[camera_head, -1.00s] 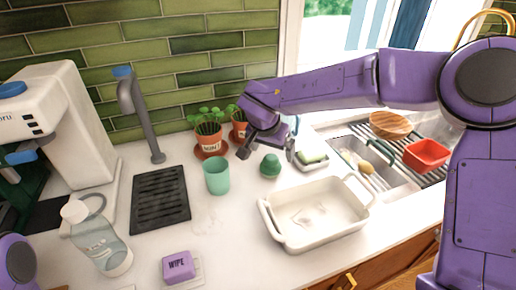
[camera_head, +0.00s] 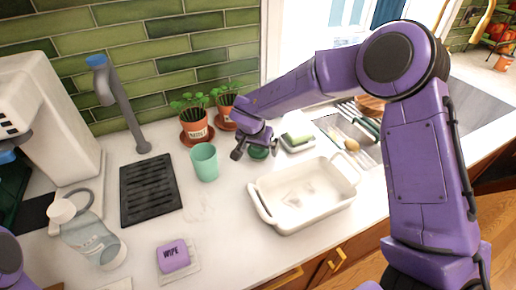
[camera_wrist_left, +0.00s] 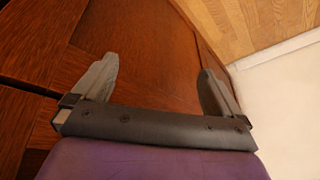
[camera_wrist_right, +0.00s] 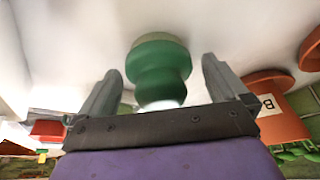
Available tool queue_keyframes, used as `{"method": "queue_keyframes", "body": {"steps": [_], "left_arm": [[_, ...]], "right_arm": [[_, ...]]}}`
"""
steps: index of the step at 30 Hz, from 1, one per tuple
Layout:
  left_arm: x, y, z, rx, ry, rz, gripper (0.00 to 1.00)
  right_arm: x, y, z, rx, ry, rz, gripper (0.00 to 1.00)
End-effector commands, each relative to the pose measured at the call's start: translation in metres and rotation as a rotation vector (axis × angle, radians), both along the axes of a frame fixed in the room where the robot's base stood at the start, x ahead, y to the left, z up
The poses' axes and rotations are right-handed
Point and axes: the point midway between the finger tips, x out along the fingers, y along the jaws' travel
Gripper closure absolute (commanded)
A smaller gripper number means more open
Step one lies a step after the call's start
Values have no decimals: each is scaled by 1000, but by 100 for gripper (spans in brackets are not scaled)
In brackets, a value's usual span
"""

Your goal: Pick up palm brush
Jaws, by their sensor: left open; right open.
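The palm brush is the small round green thing (camera_head: 258,152) on the white counter, between the teal cup and the soap dish. In the right wrist view the brush (camera_wrist_right: 160,68) shows a green knobbed handle and a paler base, between the two fingers. My right gripper (camera_head: 256,152) is open just over the brush, fingers to either side; I cannot tell whether they touch it. It also shows in the right wrist view (camera_wrist_right: 162,82). My left gripper (camera_wrist_left: 155,85) is open and empty, in front of dark red-brown wood, away from the brush.
A teal cup (camera_head: 204,162) stands left of the brush, and potted herbs (camera_head: 196,128) stand behind. A white baking dish (camera_head: 262,208) is in front. A dish with a green-topped sponge (camera_head: 298,140) is close on the right. A purple wipe box (camera_head: 173,256) lies at the front.

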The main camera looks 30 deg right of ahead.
Motion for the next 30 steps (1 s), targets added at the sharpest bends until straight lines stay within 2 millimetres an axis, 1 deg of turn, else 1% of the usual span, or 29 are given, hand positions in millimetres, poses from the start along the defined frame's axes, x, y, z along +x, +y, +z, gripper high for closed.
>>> {"method": "queue_keyframes", "body": {"steps": [2,5,6,7,8,16,20,26,30], "left_arm": [[0,0,0,0,0,0,0],[0,0,0,0,0,0,0],[0,0,0,0,0,0,0],[0,0,0,0,0,0,0],[0,0,0,0,0,0,0],[0,0,1,0,0,0,0],[0,0,9,0,0,0,0],[0,0,35,0,0,0,0],[0,0,61,1,-1,0,0]], "right_arm": [[0,0,0,0,0,0,0],[0,0,0,0,0,0,29],[0,0,0,0,0,0,42],[0,0,0,0,0,0,52],[0,0,0,0,0,0,59],[0,0,2,1,-1,0,59],[0,0,8,1,1,0,59],[-1,-1,31,2,0,-3,59],[-5,1,52,1,3,-2,59]]}}
